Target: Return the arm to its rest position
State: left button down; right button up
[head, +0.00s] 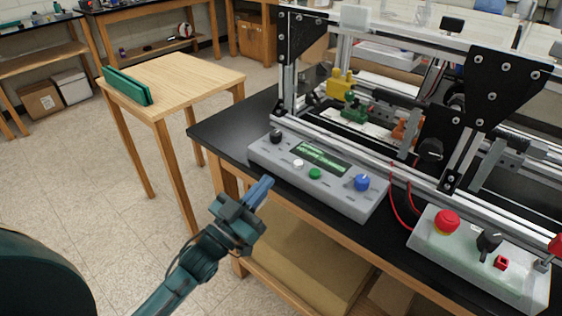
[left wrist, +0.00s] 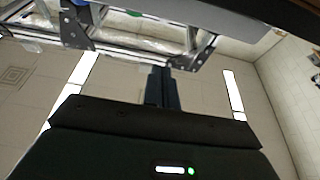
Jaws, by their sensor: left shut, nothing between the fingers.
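My left gripper (head: 259,191) is in the head view, its arm coming in from the bottom left. Its blue fingers are shut with nothing between them. They are in front of the black table's front edge, near the left end of the grey control panel (head: 318,172); I cannot tell whether they touch anything. In the left wrist view the shut fingers (left wrist: 162,88) point up toward the metal frame, with ceiling and lights behind. My right gripper is not in view.
The aluminium extrusion frame (head: 355,18) stands on the black table (head: 222,133). A grey box with a red emergency button (head: 446,222) sits at the front right. A small wooden table (head: 190,75) with a green holder (head: 127,86) stands left. Open floor lies between.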

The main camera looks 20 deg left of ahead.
pick_arm(q)
jog(key=s+d+f+g+y, duration=0.1)
jog(key=s+d+f+g, duration=0.1)
jog(key=s+f, duration=0.3)
jog(key=s+d+f+g+y+p, duration=0.1)
jog(key=s+d+f+g, duration=0.1)
jog(key=s+f+g, duration=0.2)
jog(key=s+d+f+n+g+y+p, duration=0.1)
jog(key=s+d+f+g+y, duration=0.1)
jog(key=s+f+g, duration=0.2)
jog(key=s+f, duration=0.3)
jog(key=shift+s+d+f, duration=0.15)
jog(key=shift+s+f, duration=0.2)
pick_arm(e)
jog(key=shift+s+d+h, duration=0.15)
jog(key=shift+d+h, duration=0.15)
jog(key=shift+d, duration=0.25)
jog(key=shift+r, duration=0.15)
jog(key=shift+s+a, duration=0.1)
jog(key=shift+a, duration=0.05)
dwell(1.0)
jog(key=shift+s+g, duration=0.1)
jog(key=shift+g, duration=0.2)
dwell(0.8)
